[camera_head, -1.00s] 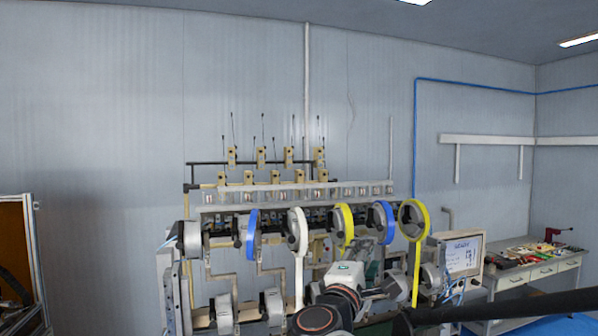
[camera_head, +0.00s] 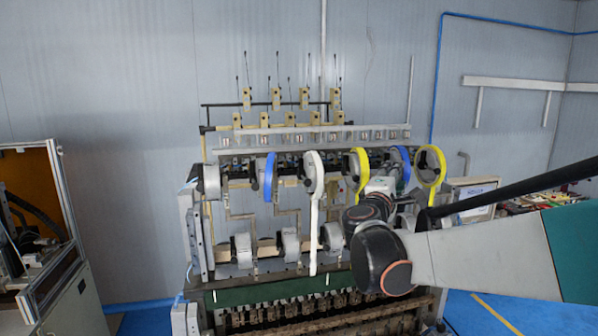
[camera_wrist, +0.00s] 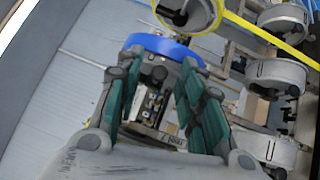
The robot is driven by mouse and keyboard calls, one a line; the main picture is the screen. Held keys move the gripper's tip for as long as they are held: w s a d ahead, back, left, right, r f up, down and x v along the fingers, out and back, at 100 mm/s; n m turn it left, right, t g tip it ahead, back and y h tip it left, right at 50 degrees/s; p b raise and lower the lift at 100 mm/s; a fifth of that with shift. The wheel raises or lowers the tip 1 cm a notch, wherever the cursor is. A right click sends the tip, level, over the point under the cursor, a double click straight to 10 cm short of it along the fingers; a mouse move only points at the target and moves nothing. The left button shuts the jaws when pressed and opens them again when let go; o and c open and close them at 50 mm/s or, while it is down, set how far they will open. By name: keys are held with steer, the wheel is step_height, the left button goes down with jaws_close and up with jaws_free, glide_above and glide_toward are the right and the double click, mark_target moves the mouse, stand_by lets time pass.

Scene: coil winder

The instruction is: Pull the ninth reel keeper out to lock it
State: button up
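In the wrist view my gripper (camera_wrist: 160,66) is open, with its two green-padded fingers spread. A blue-rimmed reel (camera_wrist: 150,43) lies just beyond the fingertips. A dark knob-like part (camera_wrist: 158,75), possibly the reel's keeper, shows in the gap between the fingers; I cannot see contact. In the head view my arm reaches to the machine's right side, by a blue reel (camera_head: 401,158) between two yellow ones; my fingers are hard to make out there. I cannot tell which keeper is the ninth, or whether it is in or out.
A yellow reel (camera_head: 430,167) is right of the blue one; another yellow reel (camera_head: 357,164) is left. Further left are a white reel (camera_head: 314,172) and a blue reel (camera_head: 269,177). Grey reels (camera_head: 290,243) line the lower row. A monitor (camera_head: 474,196) stands at right.

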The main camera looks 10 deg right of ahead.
jaws_close()
steer(key=shift+s, duration=1)
jaws_free()
steer(key=v, duration=1.2)
